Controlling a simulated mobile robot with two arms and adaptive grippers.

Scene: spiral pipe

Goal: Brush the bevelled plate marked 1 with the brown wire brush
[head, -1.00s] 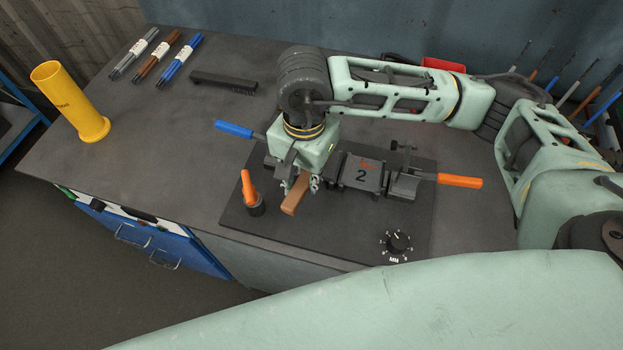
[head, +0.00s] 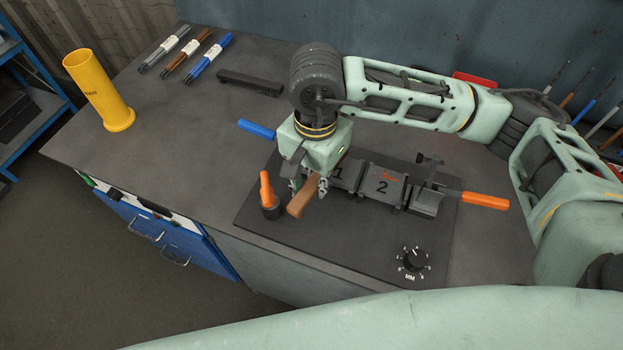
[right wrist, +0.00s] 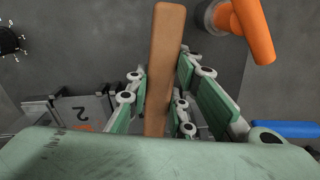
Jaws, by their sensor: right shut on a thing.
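My right gripper (head: 309,187) is shut on the brown wooden handle of the wire brush (head: 301,198), above the dark fixture board. The handle also shows in the right wrist view (right wrist: 166,60), running up between the fingers. Its bristles are hidden in both views. The plate marked 1 (head: 344,173) is clamped in the fixture just right of my gripper, partly covered by it. The plate marked 2 (head: 381,187) sits to its right and also shows in the right wrist view (right wrist: 88,112). Whether the brush touches plate 1 I cannot tell. My left gripper is out of view.
The fixture has a blue handle (head: 257,129) and an orange handle (head: 485,200). A dial (head: 414,259) is at the board's front. A yellow tube (head: 100,92) stands far left.

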